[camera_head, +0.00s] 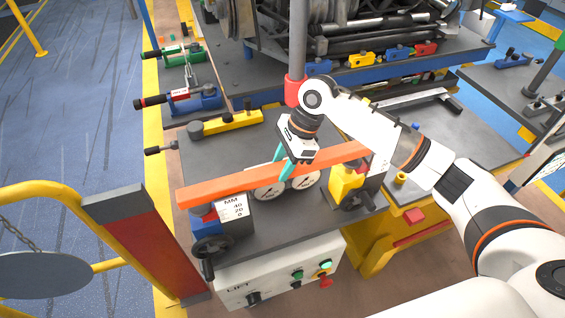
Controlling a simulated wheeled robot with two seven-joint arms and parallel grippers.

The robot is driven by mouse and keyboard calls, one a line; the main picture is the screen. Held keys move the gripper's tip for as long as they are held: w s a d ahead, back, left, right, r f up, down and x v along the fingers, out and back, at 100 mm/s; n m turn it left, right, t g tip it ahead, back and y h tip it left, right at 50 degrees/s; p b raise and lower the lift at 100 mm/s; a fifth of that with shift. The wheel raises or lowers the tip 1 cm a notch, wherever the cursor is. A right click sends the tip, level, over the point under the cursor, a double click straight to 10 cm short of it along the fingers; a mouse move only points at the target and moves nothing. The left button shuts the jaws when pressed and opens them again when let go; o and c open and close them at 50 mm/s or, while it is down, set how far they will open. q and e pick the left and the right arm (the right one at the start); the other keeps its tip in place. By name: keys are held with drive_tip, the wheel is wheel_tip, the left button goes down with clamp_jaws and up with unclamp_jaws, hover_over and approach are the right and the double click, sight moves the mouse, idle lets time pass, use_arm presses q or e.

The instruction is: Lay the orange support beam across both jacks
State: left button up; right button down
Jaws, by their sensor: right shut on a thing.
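The orange support beam (235,183) is a long bar running from lower left to upper right over the near work table (290,225). My right gripper (287,168) has its teal fingers shut on the beam near its middle. The beam's left end is above the blue jack (203,222), which has a black handwheel. Its right part is above the yellow jack (343,184), which also has a handwheel. The beam hides the tops of both jacks, so I cannot tell whether it touches them. My left gripper is not in view.
Round gauges (268,189) sit beneath the beam. A white control box (290,276) marked LIFT is at the table front. A yellow tool (232,121) lies at the back left. A grey post (297,45) and machinery stand behind. A yellow railing (45,190) is at left.

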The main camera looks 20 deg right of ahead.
drive_tip(key=shift+f+b, duration=1.05)
drive_tip(key=shift+b, duration=0.1)
idle(0.8)
drive_tip(key=c, duration=1.1)
unclamp_jaws()
drive_tip(key=shift+o, duration=1.3)
drive_tip(key=shift+f, duration=0.1)
drive_tip(key=shift+r+p, duration=1.25)
drive_tip(key=shift+r, duration=1.85)
